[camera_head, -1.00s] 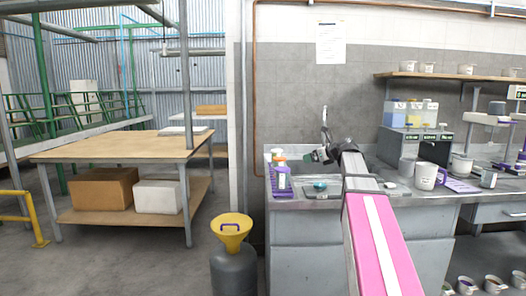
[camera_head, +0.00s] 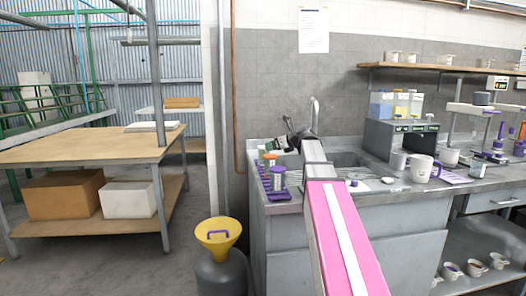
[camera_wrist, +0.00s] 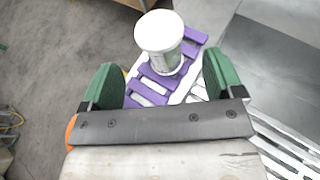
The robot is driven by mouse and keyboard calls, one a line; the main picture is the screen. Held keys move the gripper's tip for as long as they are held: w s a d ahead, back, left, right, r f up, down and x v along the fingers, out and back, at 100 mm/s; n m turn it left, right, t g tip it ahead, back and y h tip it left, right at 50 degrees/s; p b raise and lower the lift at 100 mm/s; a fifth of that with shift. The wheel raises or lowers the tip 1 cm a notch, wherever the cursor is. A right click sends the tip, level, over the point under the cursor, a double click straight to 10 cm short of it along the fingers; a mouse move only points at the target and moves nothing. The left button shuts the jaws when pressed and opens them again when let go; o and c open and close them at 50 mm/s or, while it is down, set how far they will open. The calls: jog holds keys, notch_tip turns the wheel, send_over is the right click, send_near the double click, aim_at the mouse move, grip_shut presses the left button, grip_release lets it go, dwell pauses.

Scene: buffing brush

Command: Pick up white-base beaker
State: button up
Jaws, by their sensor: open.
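In the wrist view a container with a round white end (camera_wrist: 159,32) and a translucent, labelled side stands on a purple and white rack (camera_wrist: 193,37). I cannot tell for sure that it is the white-base beaker. My gripper (camera_wrist: 161,80) is open, with its green fingers on either side of the rack and the container just beyond their tips, apart from them. In the head view small containers, one with a purple top (camera_head: 278,171), stand on the rack at the counter's left end. My gripper (camera_head: 285,144) is small there, above and behind them, partly hidden by my arm.
The grey counter (camera_head: 375,202) has a sink with a tap (camera_head: 315,112). White mugs (camera_head: 421,168) and dispensers stand to the right. A yellow funnel (camera_head: 218,233) on a grey canister stands left of the counter. A wooden table (camera_head: 85,146) is farther left.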

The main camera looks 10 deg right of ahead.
jog(key=x, duration=0.7)
jog(key=shift+w+a+f, duration=0.2)
jog(key=shift+f, duration=0.15)
jog(key=c, duration=0.9)
